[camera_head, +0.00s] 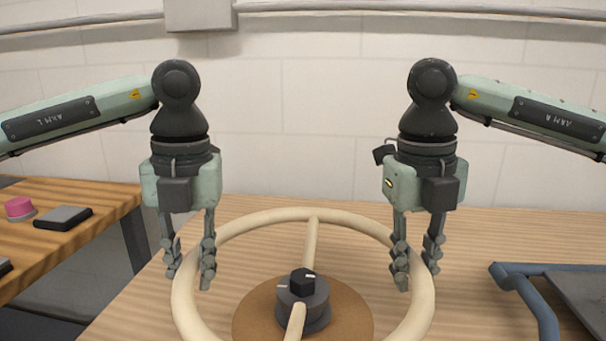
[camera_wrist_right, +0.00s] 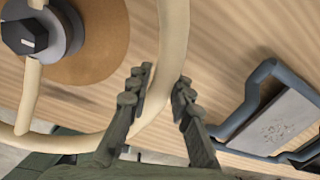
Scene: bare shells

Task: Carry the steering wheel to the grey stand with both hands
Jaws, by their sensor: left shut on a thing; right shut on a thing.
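The steering wheel (camera_head: 310,214) is a cream ring with two visible spokes, lying roughly level over the table. My left gripper (camera_head: 190,274) is shut on its left rim. My right gripper (camera_head: 417,275) is shut on its right rim; the right wrist view shows the rim (camera_wrist_right: 173,40) between the fingers (camera_wrist_right: 157,92). A grey round hub (camera_head: 315,312) with a black knob sits at the centre, where the spokes meet. I cannot tell whether it belongs to the wheel or is the stand below. The wheel's near edge is cut off in the head view.
A brown round mat (camera_head: 354,318) lies under the hub. A blue tubular frame with a grey plate (camera_head: 583,294) lies on the right of the wooden table (camera_head: 480,235). A side table at left holds a pink button (camera_head: 19,207) and a dark box (camera_head: 63,217).

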